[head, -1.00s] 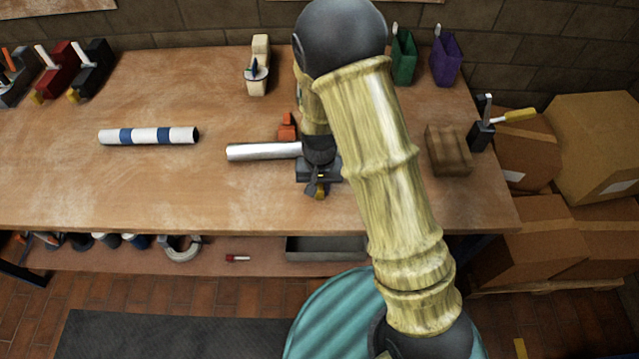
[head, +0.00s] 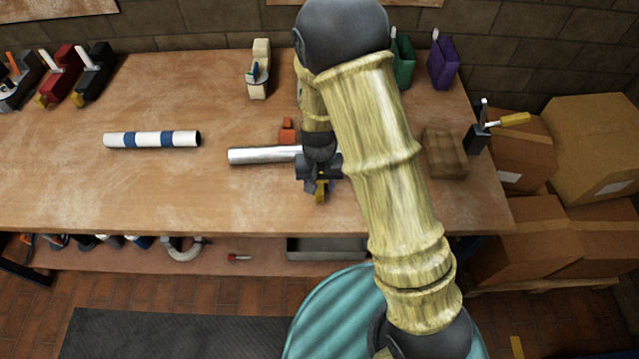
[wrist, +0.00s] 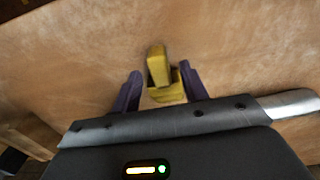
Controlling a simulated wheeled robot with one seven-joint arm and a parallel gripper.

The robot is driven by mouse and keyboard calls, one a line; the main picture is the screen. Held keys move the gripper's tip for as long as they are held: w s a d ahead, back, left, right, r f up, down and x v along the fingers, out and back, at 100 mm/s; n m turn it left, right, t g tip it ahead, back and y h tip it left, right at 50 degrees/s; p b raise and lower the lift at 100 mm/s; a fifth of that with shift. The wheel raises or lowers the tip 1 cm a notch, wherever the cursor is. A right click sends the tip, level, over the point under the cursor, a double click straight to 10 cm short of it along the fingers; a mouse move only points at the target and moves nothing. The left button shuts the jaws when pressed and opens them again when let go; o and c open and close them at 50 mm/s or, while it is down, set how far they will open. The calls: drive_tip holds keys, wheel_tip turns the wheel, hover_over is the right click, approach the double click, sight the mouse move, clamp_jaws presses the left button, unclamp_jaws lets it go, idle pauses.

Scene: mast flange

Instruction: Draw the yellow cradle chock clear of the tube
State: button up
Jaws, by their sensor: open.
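The yellow cradle chock (head: 321,190) is on the workbench at the near side of the silver tube (head: 265,154). In the wrist view the chock (wrist: 159,68) has an upright block on a lower base. My gripper (wrist: 160,77) is open, with its dark purple fingers on either side of the chock. I cannot tell whether either finger touches it. In the head view my gripper (head: 317,184) hangs over the tube's right part and hides it. A bit of the tube (wrist: 294,103) shows at the right of the wrist view. Where chock and tube meet is hidden.
An orange block (head: 287,132) is just behind the tube. A white and blue striped tube (head: 152,139) lies to the left. A brown block (head: 444,152) sits to the right. The workbench (head: 200,195) is bare in front of the tubes.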

drive_tip(key=shift+r+p, duration=1.9)
drive_tip(key=shift+r, duration=0.6)
drive_tip(key=shift+d+r, duration=0.15)
drive_tip(key=shift+r, duration=0.1)
drive_tip(key=s+d+r+t, duration=0.1)
drive_tip(key=s+d+r, duration=0.4)
drive_tip(key=d+r, duration=0.1)
drive_tip(key=s+d+r+t, duration=0.1)
drive_tip(key=s+d+r, duration=0.3)
drive_tip(key=d+r, duration=0.3)
wheel_tip(320, 180, up, 2)
drive_tip(key=shift+s+r+t, duration=0.25)
drive_tip(key=shift+s+t, duration=0.05)
drive_tip(key=shift+s, duration=0.05)
drive_tip(key=shift+d, duration=0.1)
